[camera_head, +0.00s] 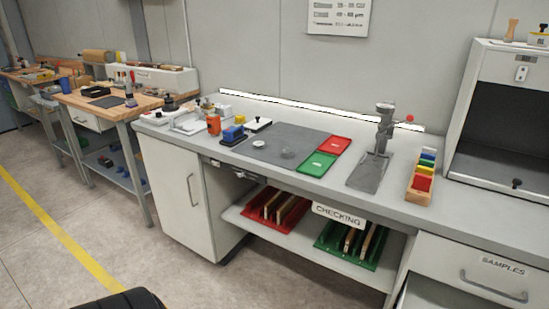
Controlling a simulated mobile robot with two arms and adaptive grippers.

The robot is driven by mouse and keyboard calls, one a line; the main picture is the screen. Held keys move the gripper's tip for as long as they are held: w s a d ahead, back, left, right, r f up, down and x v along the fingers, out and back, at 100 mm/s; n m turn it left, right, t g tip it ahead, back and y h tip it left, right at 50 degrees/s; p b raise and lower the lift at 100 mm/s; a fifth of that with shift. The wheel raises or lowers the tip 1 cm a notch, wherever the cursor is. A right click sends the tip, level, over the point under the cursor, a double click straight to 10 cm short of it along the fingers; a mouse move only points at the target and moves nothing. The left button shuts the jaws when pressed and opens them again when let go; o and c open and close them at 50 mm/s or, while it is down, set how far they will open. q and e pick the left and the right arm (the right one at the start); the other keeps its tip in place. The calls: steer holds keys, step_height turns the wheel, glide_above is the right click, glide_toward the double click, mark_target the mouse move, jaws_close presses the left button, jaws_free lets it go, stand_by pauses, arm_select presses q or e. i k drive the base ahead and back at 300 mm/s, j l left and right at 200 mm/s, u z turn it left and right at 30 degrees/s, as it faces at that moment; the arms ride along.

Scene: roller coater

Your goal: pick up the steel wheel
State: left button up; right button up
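Neither of my grippers is in view.
Green (318,164) and red (335,145) trays lie right of the mat, beside a metal stand (380,140). A box of coloured cards (422,177) stands right. Open floor lies in front.

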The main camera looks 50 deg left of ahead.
mark_target(257, 145)
steer(key=u, duration=1.65)
steer(key=i, duration=0.05)
